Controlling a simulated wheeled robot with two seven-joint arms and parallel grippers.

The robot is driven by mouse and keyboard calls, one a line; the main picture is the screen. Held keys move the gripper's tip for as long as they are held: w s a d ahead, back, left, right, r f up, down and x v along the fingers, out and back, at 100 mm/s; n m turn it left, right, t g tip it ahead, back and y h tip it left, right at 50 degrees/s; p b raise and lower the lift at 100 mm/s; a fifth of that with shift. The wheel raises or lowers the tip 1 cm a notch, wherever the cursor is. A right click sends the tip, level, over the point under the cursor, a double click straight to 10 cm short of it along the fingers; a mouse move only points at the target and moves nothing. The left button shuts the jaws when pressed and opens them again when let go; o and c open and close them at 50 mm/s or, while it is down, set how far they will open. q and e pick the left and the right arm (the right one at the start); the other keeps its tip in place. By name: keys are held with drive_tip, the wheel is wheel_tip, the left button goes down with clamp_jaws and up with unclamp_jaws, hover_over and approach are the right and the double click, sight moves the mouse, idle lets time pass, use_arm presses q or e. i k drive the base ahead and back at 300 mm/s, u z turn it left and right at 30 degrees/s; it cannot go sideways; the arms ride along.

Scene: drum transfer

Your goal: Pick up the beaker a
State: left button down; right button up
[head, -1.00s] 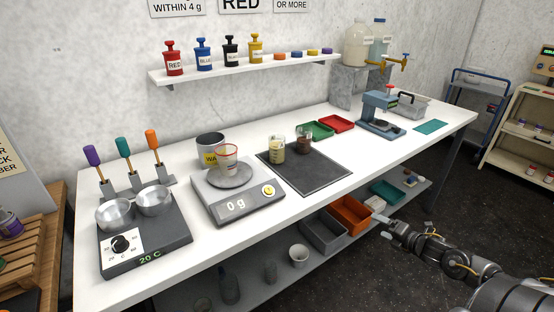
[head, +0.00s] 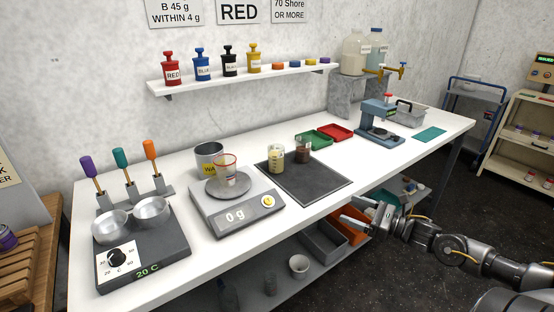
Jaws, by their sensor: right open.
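On the dark mat (head: 318,184) stand two small glass beakers, one with pale yellow contents (head: 276,155) and one with dark brown contents (head: 302,150). A third, clear beaker with a red rim (head: 227,172) stands on the round plate of the scale (head: 240,208), which reads 0 g. I cannot read which is beaker a. My right gripper (head: 354,212) is open and empty, by the front edge of the table, to the right of and nearer than the mat. It touches no beaker. My left gripper is not in view.
A grey can (head: 208,156) stands behind the scale. A hot plate (head: 147,247) with two metal pans is at left. Green (head: 314,140) and red (head: 336,132) trays lie behind the mat. A lower shelf (head: 262,285) holds bins. The mat's front is clear.

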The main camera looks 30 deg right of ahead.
sight(276, 159)
drive_tip(key=i, duration=0.95)
